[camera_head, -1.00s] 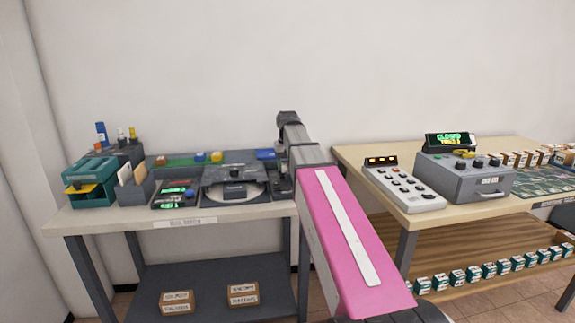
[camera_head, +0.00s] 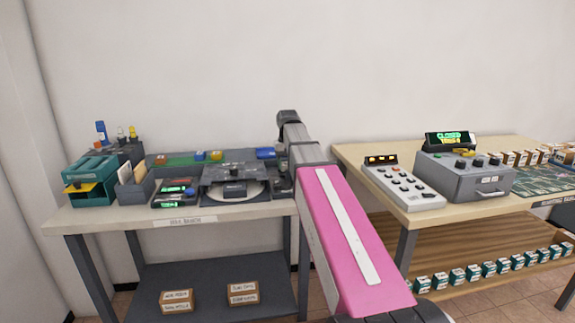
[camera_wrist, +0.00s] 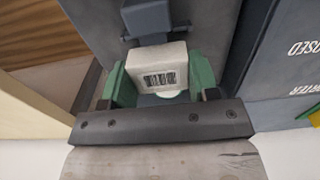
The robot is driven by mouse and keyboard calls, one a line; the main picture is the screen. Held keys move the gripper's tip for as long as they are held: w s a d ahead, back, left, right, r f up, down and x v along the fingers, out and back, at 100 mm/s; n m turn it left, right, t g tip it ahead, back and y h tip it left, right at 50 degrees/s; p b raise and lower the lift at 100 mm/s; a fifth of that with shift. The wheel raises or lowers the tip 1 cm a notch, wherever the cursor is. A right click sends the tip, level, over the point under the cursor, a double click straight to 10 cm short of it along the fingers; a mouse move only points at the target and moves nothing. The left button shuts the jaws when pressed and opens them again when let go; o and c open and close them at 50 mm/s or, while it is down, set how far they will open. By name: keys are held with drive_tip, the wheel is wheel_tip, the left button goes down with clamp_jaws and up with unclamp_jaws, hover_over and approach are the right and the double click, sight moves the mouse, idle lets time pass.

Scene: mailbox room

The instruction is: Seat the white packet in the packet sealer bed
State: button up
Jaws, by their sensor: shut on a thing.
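The white packet (camera_wrist: 158,60), a small block with a barcode on its face, sits between the green fingers of my gripper (camera_wrist: 158,84) in the wrist view. My gripper is shut on it. A dark blue-grey part (camera_wrist: 148,18) stands just beyond the packet, over a grey surface (camera_wrist: 97,28). I cannot tell whether the packet touches either, or whether this is the packet sealer bed. In the head view my pink arm hides the gripper and packet.
The left bench (camera_head: 100,222) holds a grey device with a round plate (camera_head: 236,188), a teal box (camera_head: 90,183) and small displays. The right bench (camera_head: 428,212) holds a button panel (camera_head: 402,187) and a grey control box (camera_head: 465,178). A gap separates the benches.

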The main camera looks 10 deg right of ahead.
drive_tip(key=shift+f, duration=1)
drive_tip(key=o, duration=1.2)
drive_tip(key=shift+o, duration=0.2)
drive_tip(key=shift+r, duration=0.2)
drive_tip(key=shift+r, duration=2.8)
